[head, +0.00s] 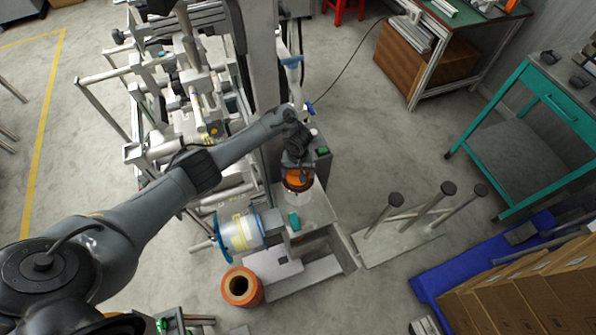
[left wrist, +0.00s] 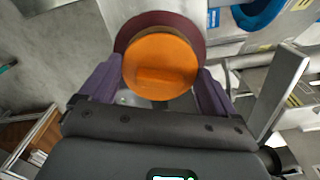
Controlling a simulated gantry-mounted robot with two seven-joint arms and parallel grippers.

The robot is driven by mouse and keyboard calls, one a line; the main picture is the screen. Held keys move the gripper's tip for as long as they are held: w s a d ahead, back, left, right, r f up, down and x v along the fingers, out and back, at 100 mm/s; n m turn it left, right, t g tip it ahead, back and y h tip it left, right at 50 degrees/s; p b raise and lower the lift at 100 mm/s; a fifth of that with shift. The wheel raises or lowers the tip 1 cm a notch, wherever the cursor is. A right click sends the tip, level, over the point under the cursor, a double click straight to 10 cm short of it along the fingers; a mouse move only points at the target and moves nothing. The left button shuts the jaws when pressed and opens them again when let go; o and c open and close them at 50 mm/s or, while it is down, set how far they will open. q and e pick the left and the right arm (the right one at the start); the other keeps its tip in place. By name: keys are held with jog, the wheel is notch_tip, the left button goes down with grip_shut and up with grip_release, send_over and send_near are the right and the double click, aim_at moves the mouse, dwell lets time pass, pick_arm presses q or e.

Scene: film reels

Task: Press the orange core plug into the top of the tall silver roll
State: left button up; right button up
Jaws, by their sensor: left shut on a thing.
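My left gripper (head: 297,172) points down over the machine's near end and is shut on the orange core plug (head: 299,181). In the left wrist view the plug (left wrist: 160,66) is a round orange disc with a raised bar across its face, between the two purple-grey fingers (left wrist: 155,90). A wider dark maroon round edge (left wrist: 127,35) shows behind the plug. A pale, shiny cylinder (head: 291,197) shows partly below the gripper; it may be the tall silver roll. I cannot tell whether the plug touches it or sits in it. My right gripper is not in view.
A clear film roll with blue flanges (head: 238,234) lies left of the gripper. An orange roll with a dark core hole (head: 229,288) stands in front. Black-capped posts (head: 447,188) rise to the right. Cardboard boxes (head: 530,300) and a teal cart (head: 530,150) stand farther right.

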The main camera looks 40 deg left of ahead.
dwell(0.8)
pick_arm(q)
jog(key=shift+p, duration=0.5)
jog(key=shift+f+b, duration=0.45)
jog(key=shift+f, duration=0.35)
dwell(0.5)
jog(key=shift+r, duration=0.15)
jog(key=shift+r+p, duration=0.35)
jog(key=shift+p, duration=0.4)
jog(key=shift+r+p, duration=0.3)
jog(key=shift+p, duration=0.15)
jog(key=shift+p, duration=0.45)
dwell(0.4)
